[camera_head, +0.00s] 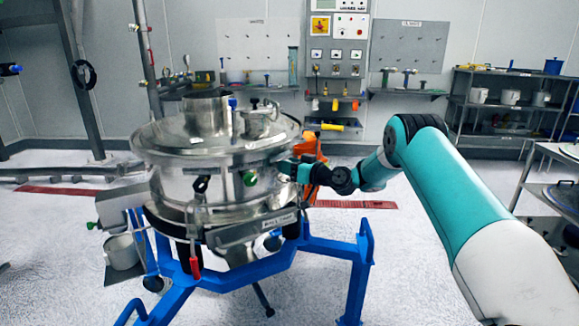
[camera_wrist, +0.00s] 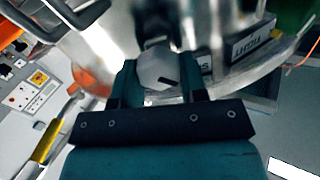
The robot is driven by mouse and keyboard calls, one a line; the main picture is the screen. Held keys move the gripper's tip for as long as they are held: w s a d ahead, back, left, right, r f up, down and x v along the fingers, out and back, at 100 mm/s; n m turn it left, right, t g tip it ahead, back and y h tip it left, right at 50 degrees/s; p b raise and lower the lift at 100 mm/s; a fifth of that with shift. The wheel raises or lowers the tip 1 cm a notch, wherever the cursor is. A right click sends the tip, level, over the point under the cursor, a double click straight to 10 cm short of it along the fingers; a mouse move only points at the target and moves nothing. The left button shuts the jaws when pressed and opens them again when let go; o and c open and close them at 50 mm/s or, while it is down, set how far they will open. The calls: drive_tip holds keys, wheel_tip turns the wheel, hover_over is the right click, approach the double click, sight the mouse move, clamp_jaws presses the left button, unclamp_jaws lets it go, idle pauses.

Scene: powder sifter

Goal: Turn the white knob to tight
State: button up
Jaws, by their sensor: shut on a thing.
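The white knob (camera_wrist: 157,68) sits between the two fingers of my gripper (camera_wrist: 157,75) in the wrist view. It looks pale grey with a faceted face and a small dark mark. The fingers are shut on it from both sides. In the head view my gripper (camera_head: 288,169) reaches the right side of the round steel sifter (camera_head: 222,188), and the knob is hidden there. The sifter's steel wall fills the upper part of the wrist view. How tight the knob is cannot be told.
The sifter stands on a blue frame (camera_head: 330,245), whose leg spreads right below my arm. A green knob (camera_head: 250,178) and a red-handled lever (camera_head: 195,268) are on the sifter's front. An orange object (camera_head: 308,147) stands behind my gripper. A shelf rack (camera_head: 505,118) is at the back right.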

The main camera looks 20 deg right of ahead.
drive_tip(key=shift+m+b, duration=0.3)
drive_tip(key=shift+f+m+b, duration=0.1)
drive_tip(key=shift+m+b, duration=0.5)
drive_tip(key=shift+m, duration=0.3)
drive_tip(key=m+b, duration=0.1)
drive_tip(key=m, duration=0.2)
drive_tip(key=shift+d+m, duration=0.15)
drive_tip(key=shift+m, duration=0.15)
drive_tip(key=m, duration=0.3)
drive_tip(key=shift+w+m+b, duration=0.1)
drive_tip(key=shift+m+b, duration=0.2)
drive_tip(key=shift+b, duration=0.05)
drive_tip(key=shift+d+m, duration=0.1)
drive_tip(key=shift+m, duration=1.8)
drive_tip(key=o, duration=0.9)
drive_tip(key=shift+f, duration=0.1)
